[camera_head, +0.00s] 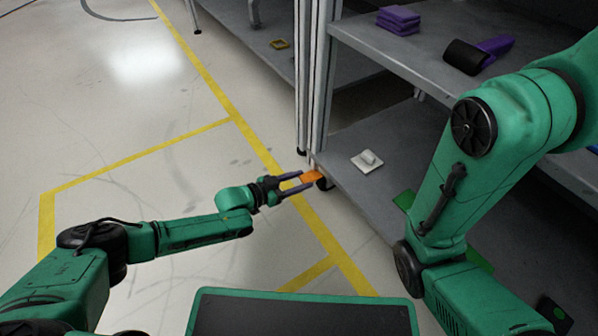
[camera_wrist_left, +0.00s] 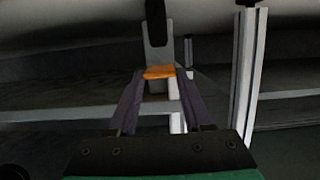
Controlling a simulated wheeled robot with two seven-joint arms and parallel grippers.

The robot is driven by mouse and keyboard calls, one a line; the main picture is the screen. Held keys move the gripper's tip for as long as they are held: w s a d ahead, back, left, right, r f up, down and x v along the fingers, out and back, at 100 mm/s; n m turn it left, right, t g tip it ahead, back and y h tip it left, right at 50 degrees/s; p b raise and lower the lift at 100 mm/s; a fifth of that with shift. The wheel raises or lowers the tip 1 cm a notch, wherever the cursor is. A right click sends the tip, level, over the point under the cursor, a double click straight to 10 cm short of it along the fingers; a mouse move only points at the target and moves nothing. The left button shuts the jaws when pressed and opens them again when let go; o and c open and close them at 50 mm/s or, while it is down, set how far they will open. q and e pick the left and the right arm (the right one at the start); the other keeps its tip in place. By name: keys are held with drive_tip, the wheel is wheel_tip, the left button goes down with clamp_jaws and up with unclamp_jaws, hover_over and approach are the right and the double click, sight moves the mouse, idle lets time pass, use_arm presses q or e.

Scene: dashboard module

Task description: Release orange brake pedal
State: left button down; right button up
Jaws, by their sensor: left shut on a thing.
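The orange brake pedal (camera_head: 312,176) sits low at the foot of the shelf's upright post, by a dark caster wheel (camera_head: 325,184). My left gripper (camera_head: 306,181) reaches in from the left, its two dark fingers shut on the pedal. In the left wrist view, the pedal (camera_wrist_left: 159,72) lies between the fingertips, with a grey bracket (camera_wrist_left: 157,50) and a black wheel (camera_wrist_left: 155,22) above it in the picture. The exact finger contact is hard to make out. My right arm shows at the right, but its gripper is not in view.
The metal upright (camera_head: 318,90) stands right by my left gripper. The lower shelf (camera_head: 375,140) holds a white piece (camera_head: 367,161); the upper shelf (camera_head: 430,58) carries purple blocks (camera_head: 398,20) and a black-and-purple item (camera_head: 478,55). Open floor lies to the left.

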use_arm(q)
drive_tip(key=shift+w+d+r+g+y+p, duration=0.15)
drive_tip(key=shift+r+g+y+p, duration=0.7)
drive_tip(key=shift+p, duration=1)
drive_tip(key=shift+y, duration=0.25)
drive_tip(key=shift+c, duration=1.6)
unclamp_jaws()
